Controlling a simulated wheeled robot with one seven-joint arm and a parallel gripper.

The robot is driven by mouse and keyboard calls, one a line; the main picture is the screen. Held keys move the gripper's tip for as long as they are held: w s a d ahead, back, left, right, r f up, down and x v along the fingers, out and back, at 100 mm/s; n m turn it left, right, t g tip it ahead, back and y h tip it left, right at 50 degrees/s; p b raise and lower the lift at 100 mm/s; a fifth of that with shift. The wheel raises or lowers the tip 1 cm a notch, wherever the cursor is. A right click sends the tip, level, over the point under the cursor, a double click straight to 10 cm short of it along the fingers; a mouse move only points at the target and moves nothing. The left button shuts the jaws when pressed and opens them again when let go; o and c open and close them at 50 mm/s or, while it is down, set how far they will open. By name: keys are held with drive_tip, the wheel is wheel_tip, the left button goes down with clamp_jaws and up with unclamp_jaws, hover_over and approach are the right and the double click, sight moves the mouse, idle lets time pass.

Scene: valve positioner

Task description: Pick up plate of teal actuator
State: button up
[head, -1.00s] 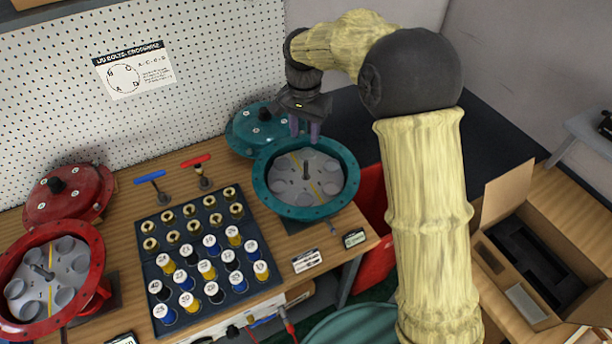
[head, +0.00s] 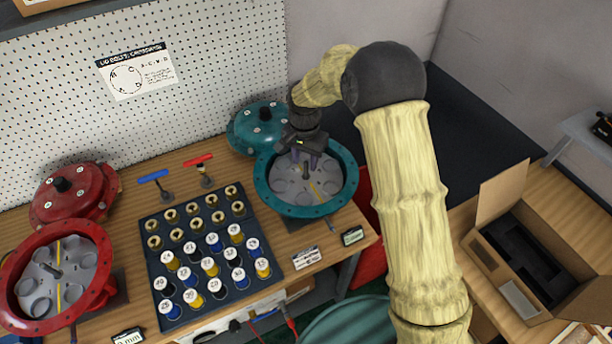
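The teal actuator (head: 261,190) is an open round housing at the back right of the workbench. Its grey plate (head: 287,186) lies inside, with several round recesses, a yellow line and a dark central stem (head: 306,170). My gripper (head: 306,160) points down over the plate, with its purple-tipped fingers at the upper part of the stem. The fingers look apart, one on each side of the stem, but whether they touch it is too small to tell. The teal lid (head: 262,127) with its dark knob lies behind the housing.
A dark tray (head: 226,282) of numbered blue, yellow and black-sided springs stands left of the teal actuator. Two T-handled tools, blue (head: 153,176) and red (head: 198,160), stand behind it. A red actuator (head: 98,290) and red lid (head: 70,196) are at far left. An open cardboard box (head: 500,215) is right.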

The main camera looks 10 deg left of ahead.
sight(306, 176)
drive_tip(key=shift+w+d+f+p, duration=0.1)
drive_tip(key=shift+f+p, duration=0.6)
drive_tip(key=shift+f, duration=0.6)
drive_tip(key=shift+w+f+p, duration=0.1)
drive_tip(key=shift+f+p, duration=0.55)
drive_tip(key=shift+f, duration=0.6)
drive_tip(key=shift+r, duration=0.1)
clamp_jaws()
